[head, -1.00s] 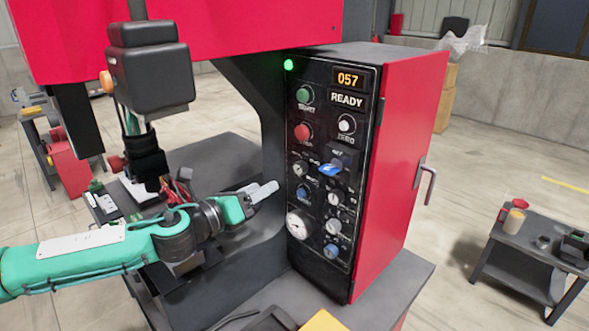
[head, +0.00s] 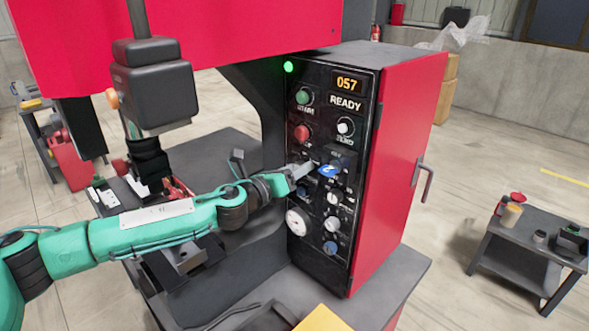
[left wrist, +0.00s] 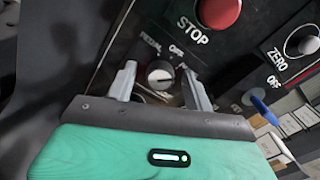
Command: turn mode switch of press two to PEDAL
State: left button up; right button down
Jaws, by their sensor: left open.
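The mode switch (left wrist: 160,75) is a small round grey-white knob on the press's black control panel (head: 350,125). My left gripper (left wrist: 158,86) is open, with one finger on each side of the knob in that view; contact cannot be told. In the head view, my left gripper (head: 301,170) is at the panel and covers the knob. My right gripper is not in view.
The red STOP button (left wrist: 218,12), white ZERO knob (left wrist: 302,44) and blue switch (head: 329,170) are close by. A round gauge (head: 298,221) sits below. The press head (head: 150,85) hangs left of the panel. A small table (head: 530,255) stands at right.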

pick_arm(q)
jog(key=c, duration=1)
jog(key=shift+o, duration=0.2)
jog(key=shift+a+n+g+p, duration=0.1)
jog(key=shift+n+g+p, duration=0.3)
jog(key=shift+n+p, duration=6.25)
jog(key=n+b, duration=0.4)
jog(key=shift+f+n, duration=0.1)
jog(key=shift+n, duration=0.15)
